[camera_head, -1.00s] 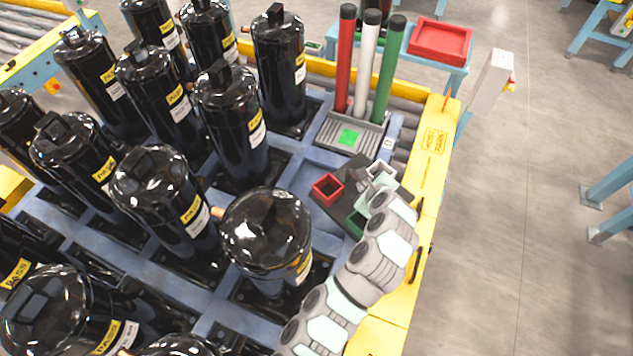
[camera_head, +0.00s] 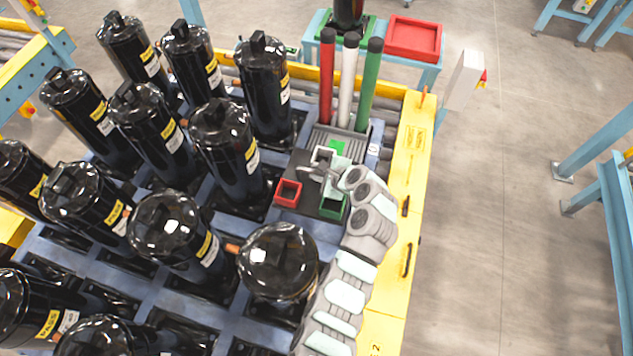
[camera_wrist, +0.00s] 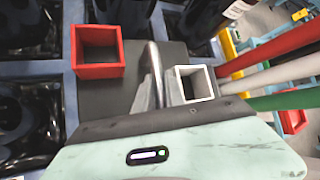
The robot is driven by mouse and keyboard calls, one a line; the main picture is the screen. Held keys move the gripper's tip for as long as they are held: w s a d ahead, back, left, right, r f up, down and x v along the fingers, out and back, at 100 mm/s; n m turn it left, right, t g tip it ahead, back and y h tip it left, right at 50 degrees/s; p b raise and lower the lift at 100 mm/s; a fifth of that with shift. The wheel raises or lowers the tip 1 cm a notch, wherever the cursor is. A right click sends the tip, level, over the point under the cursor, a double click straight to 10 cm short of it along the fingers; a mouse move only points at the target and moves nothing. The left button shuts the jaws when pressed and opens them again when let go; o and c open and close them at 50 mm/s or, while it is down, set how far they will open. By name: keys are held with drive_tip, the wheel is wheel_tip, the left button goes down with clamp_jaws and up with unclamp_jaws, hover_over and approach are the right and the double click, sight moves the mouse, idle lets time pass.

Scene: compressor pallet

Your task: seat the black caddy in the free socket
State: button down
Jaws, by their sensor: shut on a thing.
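The black caddy (camera_head: 301,167) is a dark flat plate with a red cup (camera_head: 288,192), a green cup (camera_head: 333,206) and a white cup (camera_head: 322,155). It is at the right side of the blue pallet, in front of the grey ribbed rod base. My gripper (camera_head: 321,173) is shut on the caddy's middle. In the wrist view, its fingers (camera_wrist: 156,82) stand between the red cup (camera_wrist: 98,52) and white cup (camera_wrist: 193,83); the green cup is hidden. The free socket is not clearly visible; the caddy covers this part. I cannot tell whether the caddy touches the pallet.
Several black compressors (camera_head: 224,150) stand left of the caddy on the blue pallet (camera_head: 182,298). Red, white and green rods (camera_head: 346,80) rise from the grey base (camera_head: 318,141) just behind. A yellow rail (camera_head: 404,180) runs along the right; open floor lies beyond.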

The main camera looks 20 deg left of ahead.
wheel_tip(320, 180, down, 18)
drive_tip(key=b, duration=1.6)
drive_tip(key=shift+f+b, duration=0.25)
drive_tip(key=shift+b, duration=0.1)
drive_tip(key=shift+r, duration=0.1)
drive_tip(key=c, duration=1.4)
unclamp_jaws()
